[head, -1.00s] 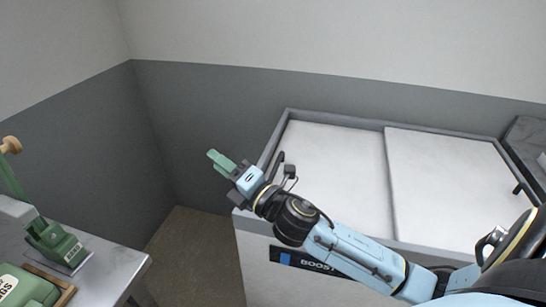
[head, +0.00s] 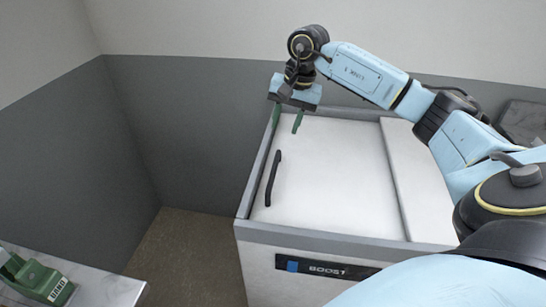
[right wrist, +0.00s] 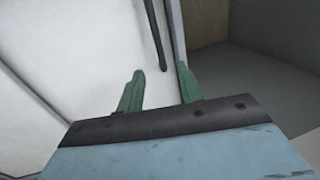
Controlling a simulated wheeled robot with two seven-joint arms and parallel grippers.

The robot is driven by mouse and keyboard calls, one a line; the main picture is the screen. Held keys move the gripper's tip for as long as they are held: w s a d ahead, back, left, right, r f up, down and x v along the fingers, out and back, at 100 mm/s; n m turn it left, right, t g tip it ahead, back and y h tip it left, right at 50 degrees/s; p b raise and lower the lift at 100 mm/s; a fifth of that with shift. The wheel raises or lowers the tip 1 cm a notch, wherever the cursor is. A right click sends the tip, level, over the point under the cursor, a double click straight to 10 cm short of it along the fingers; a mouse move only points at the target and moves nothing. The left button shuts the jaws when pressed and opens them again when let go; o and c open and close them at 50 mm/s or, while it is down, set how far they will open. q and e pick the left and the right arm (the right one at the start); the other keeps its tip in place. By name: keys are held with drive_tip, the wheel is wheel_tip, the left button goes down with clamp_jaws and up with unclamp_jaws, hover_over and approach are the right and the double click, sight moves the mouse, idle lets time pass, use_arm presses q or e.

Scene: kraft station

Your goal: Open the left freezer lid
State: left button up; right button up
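The chest freezer has a white left lid (head: 335,175) that lies flat and closed in the grey frame. Its black bar handle (head: 273,178) runs along the lid's left side. My right gripper (head: 287,120) is above the far left corner of the lid, pointing down, beyond the handle's far end. Its green fingers are spread apart with nothing between them. In the right wrist view the fingers (right wrist: 160,82) are open, and the black handle (right wrist: 154,38) lies ahead, roughly in line with the gap between them. My left gripper is not in view.
The right lid (head: 415,175) adjoins the left lid, partly hidden by my right arm. The freezer's grey rim (head: 258,170) borders the lid on the left. A metal table (head: 105,287) with a green device (head: 40,280) stands at lower left. Bare floor lies between table and freezer.

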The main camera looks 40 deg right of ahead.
sight(276, 164)
drive_tip(key=x, duration=1.3)
drive_tip(key=shift+s+d+f, duration=0.1)
drive_tip(key=shift+d+f, duration=0.05)
drive_tip(key=shift+d, duration=0.05)
clamp_jaws()
